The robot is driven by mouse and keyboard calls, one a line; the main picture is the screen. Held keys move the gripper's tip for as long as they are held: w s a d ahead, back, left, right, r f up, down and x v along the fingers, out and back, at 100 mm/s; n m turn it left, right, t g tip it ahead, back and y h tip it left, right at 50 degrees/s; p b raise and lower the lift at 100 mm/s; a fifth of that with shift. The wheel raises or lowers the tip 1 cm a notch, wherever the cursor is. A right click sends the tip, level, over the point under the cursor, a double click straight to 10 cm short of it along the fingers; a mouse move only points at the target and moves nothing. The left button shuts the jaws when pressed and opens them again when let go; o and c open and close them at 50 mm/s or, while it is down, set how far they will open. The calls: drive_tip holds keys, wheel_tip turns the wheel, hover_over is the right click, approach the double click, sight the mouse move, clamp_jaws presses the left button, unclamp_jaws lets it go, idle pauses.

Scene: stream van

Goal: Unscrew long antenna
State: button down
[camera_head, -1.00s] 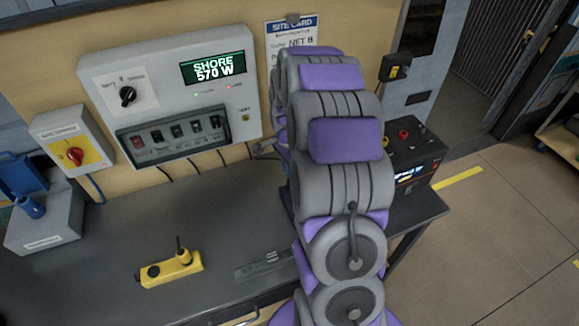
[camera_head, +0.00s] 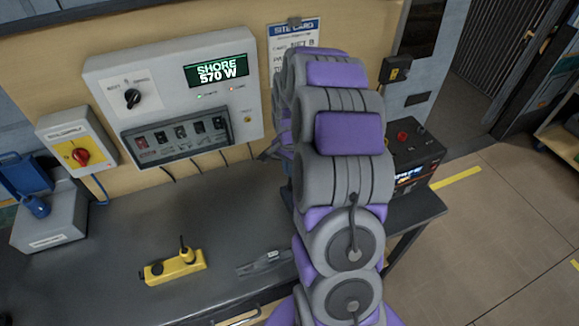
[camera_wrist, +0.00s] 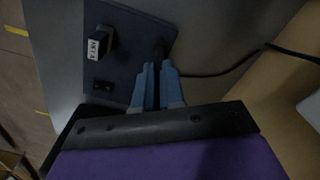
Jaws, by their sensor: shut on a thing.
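In the wrist view, my gripper (camera_wrist: 157,84) is shut on a dark piece (camera_wrist: 160,50) at the right edge of a dark blue plate (camera_wrist: 128,68). I cannot tell for sure whether this piece is the long antenna. A small dark block with a white label (camera_wrist: 97,43) stands on the same plate, left of the fingers. In the head view, my arm hides the gripper and what it holds. A yellow handset (camera_head: 174,267) with a short dark antenna (camera_head: 183,243) lies on the bench, apart from my arm.
A grey power panel (camera_head: 176,98) reading SHORE 570 W is on the wall. A red-knob switch box (camera_head: 62,133) is left of it. A black unit (camera_head: 418,140) stands at the bench's right end. The bench (camera_head: 110,225) is clear at its middle left. A cable (camera_wrist: 225,69) runs right of the gripper.

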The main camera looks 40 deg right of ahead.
idle(0.3)
drive_tip(key=shift+n+p, duration=0.95)
drive_tip(key=shift+n, duration=1.05)
drive_tip(key=shift+r+n+p, duration=0.1)
drive_tip(key=shift+n+p, duration=0.4)
drive_tip(key=shift+n, duration=0.4)
drive_tip(key=shift+n+p, duration=0.45)
drive_tip(key=shift+n, duration=0.55)
drive_tip(key=shift+n, duration=0.3)
drive_tip(key=shift+n+p, duration=1.05)
drive_tip(key=shift+n, duration=0.65)
